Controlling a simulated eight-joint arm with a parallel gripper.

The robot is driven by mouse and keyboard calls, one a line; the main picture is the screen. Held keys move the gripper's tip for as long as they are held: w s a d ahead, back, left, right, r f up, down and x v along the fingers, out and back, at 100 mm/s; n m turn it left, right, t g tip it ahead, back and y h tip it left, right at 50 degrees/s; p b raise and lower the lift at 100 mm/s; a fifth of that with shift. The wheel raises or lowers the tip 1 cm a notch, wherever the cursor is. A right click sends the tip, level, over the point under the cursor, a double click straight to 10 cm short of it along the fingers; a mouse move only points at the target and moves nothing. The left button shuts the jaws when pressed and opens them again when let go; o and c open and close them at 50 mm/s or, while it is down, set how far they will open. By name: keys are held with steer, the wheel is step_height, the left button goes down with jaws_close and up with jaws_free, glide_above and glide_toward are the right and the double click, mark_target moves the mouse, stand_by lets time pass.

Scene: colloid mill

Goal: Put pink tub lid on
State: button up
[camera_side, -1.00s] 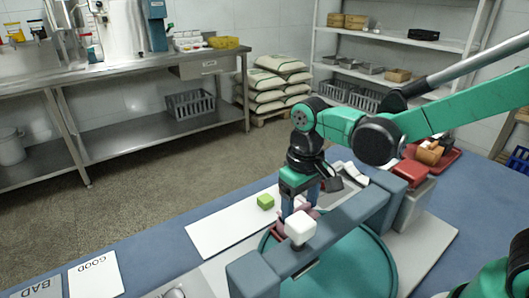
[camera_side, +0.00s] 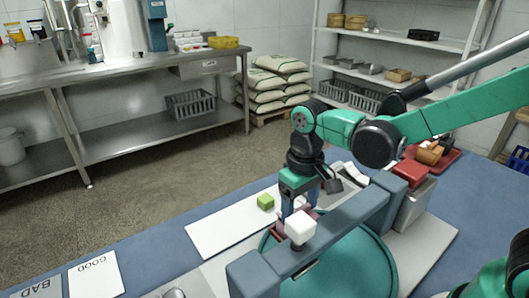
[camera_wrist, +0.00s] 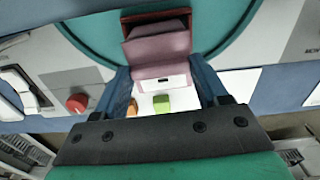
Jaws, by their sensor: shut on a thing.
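My gripper (camera_wrist: 163,88) has its two blue fingers shut on a pink piece (camera_wrist: 152,70), which I take for the tub lid. Beyond it in the wrist view is a dark red, box-like part (camera_wrist: 155,20) with a pink face; I cannot tell clearly where lid and tub meet. In the side view, my gripper (camera_side: 292,212) points down just behind the blue-grey beam. Some pink (camera_side: 280,222) shows beside the fingers, partly hidden by a white block (camera_side: 300,227). Whether the lid touches the tub is unclear.
The blue-grey beam (camera_side: 345,220) crosses above a round teal plate (camera_side: 350,270), close to my gripper. A green cube (camera_side: 265,201) rests on a white board (camera_side: 215,228) behind. A red box (camera_side: 412,172) stands to the right. GOOD (camera_side: 97,276) and BAD (camera_side: 45,288) cards lie front left.

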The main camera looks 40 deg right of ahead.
stand_by(0.4)
steer(key=o, duration=1.2)
steer(key=shift+o, duration=0.2)
steer(key=shift+r, duration=3.45)
steer(key=s+d+t, duration=0.3)
steer(key=d+t, duration=0.2)
steer(key=t, duration=0.2)
steer(key=shift+s+f+m, duration=0.3)
steer(key=shift+s+f, duration=0.05)
